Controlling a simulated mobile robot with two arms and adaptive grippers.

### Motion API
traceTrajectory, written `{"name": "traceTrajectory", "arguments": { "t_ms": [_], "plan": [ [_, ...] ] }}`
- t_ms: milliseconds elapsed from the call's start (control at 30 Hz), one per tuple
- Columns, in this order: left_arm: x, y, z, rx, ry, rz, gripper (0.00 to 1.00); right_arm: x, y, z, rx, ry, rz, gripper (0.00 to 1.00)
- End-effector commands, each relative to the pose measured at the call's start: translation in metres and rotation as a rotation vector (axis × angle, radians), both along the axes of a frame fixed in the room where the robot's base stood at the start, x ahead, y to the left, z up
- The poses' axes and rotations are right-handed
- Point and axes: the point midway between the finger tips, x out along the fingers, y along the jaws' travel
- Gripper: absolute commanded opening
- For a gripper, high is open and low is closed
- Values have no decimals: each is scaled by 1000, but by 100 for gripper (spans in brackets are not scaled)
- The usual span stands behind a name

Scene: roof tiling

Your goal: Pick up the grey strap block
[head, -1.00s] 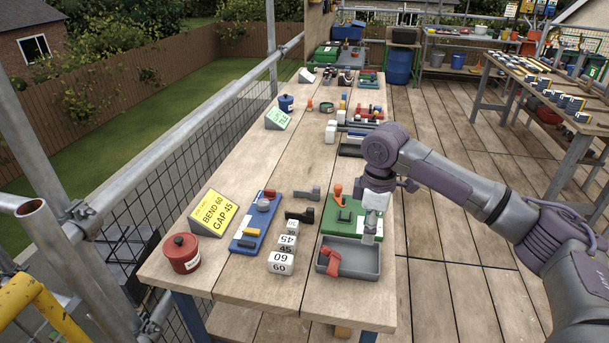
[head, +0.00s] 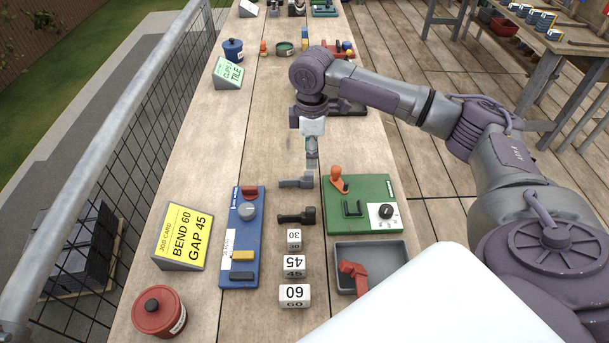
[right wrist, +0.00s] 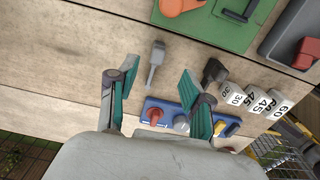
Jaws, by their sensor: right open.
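The grey strap block (head: 292,183) lies on the wooden bench in the head view, beyond a similar dark block (head: 297,216). My right gripper (head: 311,160) points down just beyond and above the grey block's right end. In the right wrist view, the grey strap block (right wrist: 155,62) shows between and beyond the tips of my open right gripper (right wrist: 158,78), with nothing held. The dark block (right wrist: 213,72) is outside the fingers, to the right. My left gripper is not in view.
A blue board (head: 240,254) with knobs is left of the blocks. A green board (head: 362,220) and a grey tray (head: 395,254) with a red piece are right. White numbered blocks (head: 294,265) stand nearer. A yellow job card (head: 183,237) and red pot (head: 158,312) are at left.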

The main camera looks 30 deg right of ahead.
Motion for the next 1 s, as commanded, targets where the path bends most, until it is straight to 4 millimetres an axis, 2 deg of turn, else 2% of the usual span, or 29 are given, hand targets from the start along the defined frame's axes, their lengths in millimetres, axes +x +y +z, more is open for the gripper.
{"name": "traceTrajectory", "arguments": {
  "t_ms": [100, 433, 700, 1000],
  "plan": [
    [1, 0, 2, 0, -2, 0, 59, 0, 0, -23, -1, 3, 0, 50],
    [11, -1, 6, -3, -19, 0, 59, 0, 0, -52, -1, 1, 0, 50],
    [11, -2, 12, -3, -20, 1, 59, 1, 1, -91, 1, 1, 1, 50],
    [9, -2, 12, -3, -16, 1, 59, 1, 0, -96, 0, -2, 1, 50]
  ]
}}
